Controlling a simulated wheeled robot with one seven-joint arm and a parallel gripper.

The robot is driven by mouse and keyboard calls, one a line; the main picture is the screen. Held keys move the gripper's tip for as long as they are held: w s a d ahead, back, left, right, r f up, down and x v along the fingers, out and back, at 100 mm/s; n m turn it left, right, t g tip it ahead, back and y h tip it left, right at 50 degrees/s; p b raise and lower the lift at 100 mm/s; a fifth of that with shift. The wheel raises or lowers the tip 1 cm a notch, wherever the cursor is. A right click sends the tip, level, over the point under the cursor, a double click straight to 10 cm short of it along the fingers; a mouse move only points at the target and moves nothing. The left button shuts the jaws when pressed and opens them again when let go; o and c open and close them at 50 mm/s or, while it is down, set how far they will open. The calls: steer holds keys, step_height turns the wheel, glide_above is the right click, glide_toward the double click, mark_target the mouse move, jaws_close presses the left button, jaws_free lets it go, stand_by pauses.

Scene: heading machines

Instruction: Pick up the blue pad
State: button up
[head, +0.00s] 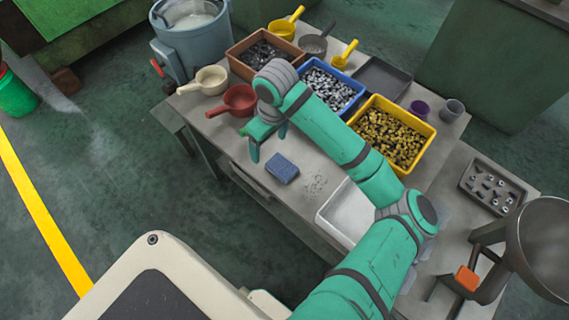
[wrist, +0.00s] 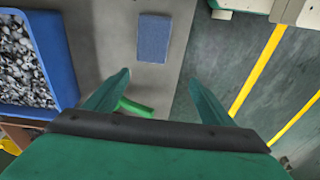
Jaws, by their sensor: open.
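The blue pad (head: 282,168) lies flat on the grey table, near its front edge, in the head view. It also shows in the wrist view (wrist: 154,38), lying on the table top near the edge. My gripper (head: 262,146) hangs above the table to the left of the pad in the head view. In the wrist view its two fingers (wrist: 160,85) are spread apart with nothing held between them, and the pad is out beyond the fingertips. A green curved thing (wrist: 134,107) shows between the fingers; I cannot tell what it is.
On the table (head: 222,140) stand a blue bin (head: 357,100), a yellow bin (head: 430,135) and a brown bin (head: 236,66), all filled with small parts. A red scoop (head: 235,101) and a cream scoop (head: 207,80) lie at the left. A white tray (head: 330,214) is right of the pad.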

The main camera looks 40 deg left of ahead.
mark_target(282, 166)
steer(key=shift+h, duration=0.7)
steer(key=d+f, duration=0.1)
steer(key=w+d+f, duration=0.1)
steer(key=d+f, duration=0.1)
steer(key=f, duration=0.1)
steer(key=shift+w+f, duration=0.1)
steer(key=shift+w, duration=0.15)
steer(key=shift+d+f, duration=0.15)
steer(key=shift+f, duration=3.05)
steer(key=c, duration=1.2)
steer(key=shift+o, duration=0.2)
